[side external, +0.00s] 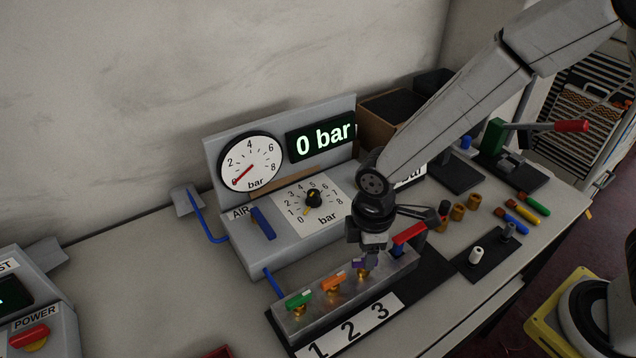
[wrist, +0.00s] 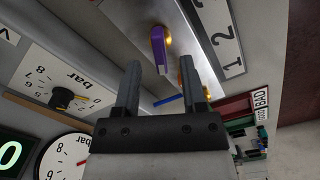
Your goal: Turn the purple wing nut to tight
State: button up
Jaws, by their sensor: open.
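The purple wing nut (side external: 357,263) sits above its brass fitting on the grey block (side external: 318,316), near label 3, partly hidden by my gripper in the side view. In the wrist view the purple wing nut (wrist: 158,50) shows as a narrow bar running lengthwise, with a brass base beside it. My gripper (wrist: 160,64) is open, its two fingers apart on either side of the wing nut's line; I cannot tell whether they touch it. In the side view my gripper (side external: 366,262) points down at the wing nut from close above.
Orange (side external: 334,283) and green (side external: 299,299) wing nuts stand left on the same block. A red lever (side external: 410,232) is close right of my gripper. The gauge panel (side external: 280,150) reads 0 bar behind. Several brass, black and coloured pieces lie to the right.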

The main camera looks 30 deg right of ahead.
jog(key=shift+f, duration=1.05)
grip_shut()
